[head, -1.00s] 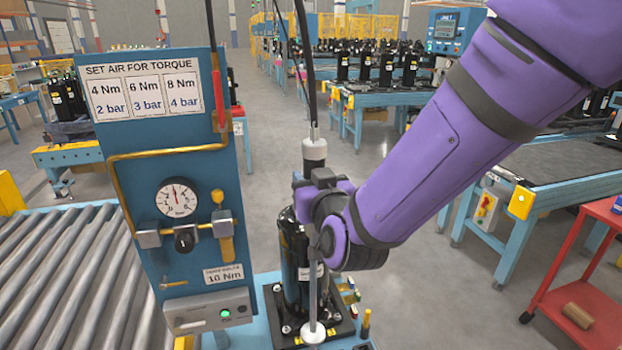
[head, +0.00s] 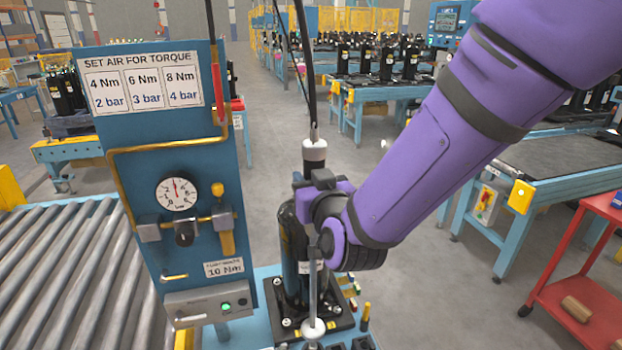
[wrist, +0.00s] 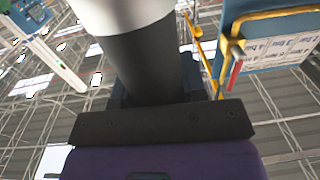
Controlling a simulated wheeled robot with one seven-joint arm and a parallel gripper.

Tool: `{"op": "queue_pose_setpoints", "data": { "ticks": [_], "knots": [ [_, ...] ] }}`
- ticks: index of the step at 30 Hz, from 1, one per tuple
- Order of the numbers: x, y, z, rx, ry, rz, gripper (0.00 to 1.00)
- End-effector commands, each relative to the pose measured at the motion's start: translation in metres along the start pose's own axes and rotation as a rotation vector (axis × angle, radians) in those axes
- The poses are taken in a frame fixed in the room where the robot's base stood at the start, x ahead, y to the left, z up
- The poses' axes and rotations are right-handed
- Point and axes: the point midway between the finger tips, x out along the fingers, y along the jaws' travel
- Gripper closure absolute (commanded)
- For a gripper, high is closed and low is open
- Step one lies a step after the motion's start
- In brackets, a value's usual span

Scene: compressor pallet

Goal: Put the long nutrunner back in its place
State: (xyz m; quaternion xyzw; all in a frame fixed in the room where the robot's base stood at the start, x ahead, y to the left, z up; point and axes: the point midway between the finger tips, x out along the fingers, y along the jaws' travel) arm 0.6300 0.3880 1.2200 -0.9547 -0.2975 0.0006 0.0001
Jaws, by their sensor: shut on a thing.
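The long nutrunner (head: 314,150) hangs upright from a black hose, with a white and dark body and a long thin shaft that ends in a white collar (head: 313,328). My gripper (head: 314,183) is shut around its dark body, which fills the middle of the wrist view (wrist: 155,65). The shaft stands in front of a black compressor (head: 291,250) on a dark base plate (head: 340,320). The lower tip sits low beside the plate's front edge; I cannot tell whether it touches anything. The nutrunner's holder is not clearly visible.
A blue panel (head: 135,130) with a torque chart, a gauge (head: 177,194) and a red-handled lever (head: 217,92) stands close on the left. A roller conveyor (head: 70,270) lies left of it. A red cart (head: 590,290) stands right. Grey floor (head: 430,300) is open between.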

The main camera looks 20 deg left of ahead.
Motion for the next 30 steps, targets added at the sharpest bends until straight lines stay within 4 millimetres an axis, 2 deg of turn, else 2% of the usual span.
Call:
{"op": "queue_pose_setpoints", "data": {
  "ticks": [30],
  "knots": [
    [0.0, 0.0, 0.013, 0.001, 0.003, 0.0, 1.0]
  ]
}}
